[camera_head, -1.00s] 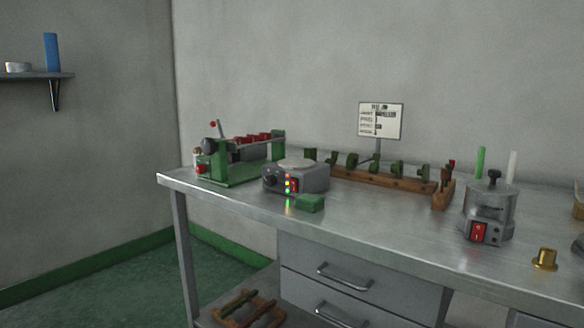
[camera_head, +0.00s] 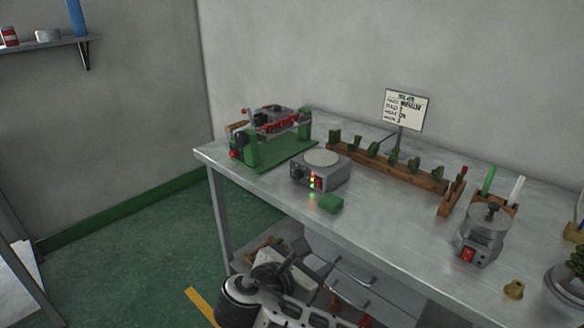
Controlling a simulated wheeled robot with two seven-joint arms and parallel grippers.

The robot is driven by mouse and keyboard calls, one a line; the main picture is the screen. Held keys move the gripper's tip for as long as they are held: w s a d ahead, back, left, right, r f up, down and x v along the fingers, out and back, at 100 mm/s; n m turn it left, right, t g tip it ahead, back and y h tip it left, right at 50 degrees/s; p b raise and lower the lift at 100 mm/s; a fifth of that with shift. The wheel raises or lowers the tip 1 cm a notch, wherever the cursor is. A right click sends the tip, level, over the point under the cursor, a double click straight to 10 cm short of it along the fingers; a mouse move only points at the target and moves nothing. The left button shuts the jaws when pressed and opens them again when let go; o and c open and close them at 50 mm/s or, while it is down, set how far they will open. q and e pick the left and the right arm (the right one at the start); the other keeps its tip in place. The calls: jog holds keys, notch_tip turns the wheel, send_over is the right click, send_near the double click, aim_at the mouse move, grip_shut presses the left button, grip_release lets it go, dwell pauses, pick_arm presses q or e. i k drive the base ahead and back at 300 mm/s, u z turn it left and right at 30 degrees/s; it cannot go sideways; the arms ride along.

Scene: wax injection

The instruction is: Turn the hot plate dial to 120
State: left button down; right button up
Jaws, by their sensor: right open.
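The hot plate (camera_head: 335,178) is a grey box with a pale round top, standing on the metal bench left of centre. Its dark dial (camera_head: 297,172) is on the left part of the front face, beside small glowing lights and a red switch. The dial's setting is too small to read. My right gripper (camera_head: 283,268) is low in front of the bench, below the hot plate and apart from it. It is open, with nothing seen between its fingers. My left gripper is not in view.
A metal pot (camera_head: 480,235) stands farther right. Drawers (camera_head: 350,275) are under the bench.

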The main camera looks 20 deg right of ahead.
aim_at(297, 175)
jog(key=i, duration=0.95)
